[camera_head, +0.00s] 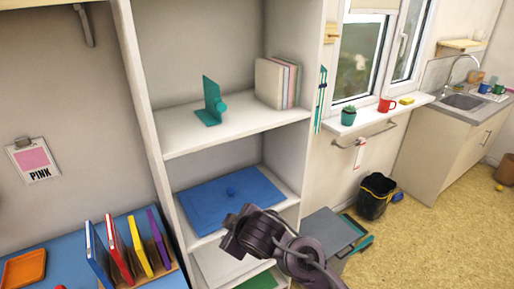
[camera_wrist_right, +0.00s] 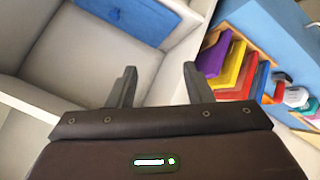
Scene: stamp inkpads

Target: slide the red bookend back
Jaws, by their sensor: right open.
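The only bookend I see is teal, not red. This teal bookend (camera_head: 210,103) stands upright on the upper shelf (camera_head: 185,140), left of and apart from a row of books (camera_head: 277,83). No red bookend shows in either view. My right gripper (camera_wrist_right: 160,85) is open with nothing between its fingers. In the head view my right arm's dark wrist (camera_head: 254,233) is in front of the lower shelves, below the bookend and apart from it; its fingertips are hard to make out there. My left gripper is not in view.
A blue panel with a knob (camera_head: 232,202) lies on the shelf below. A rack of coloured folders (camera_head: 137,256) and an orange tray (camera_head: 24,269) are on the blue desk at left. The upper shelf's front is mostly clear. A black bin (camera_head: 375,197) stands on the floor.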

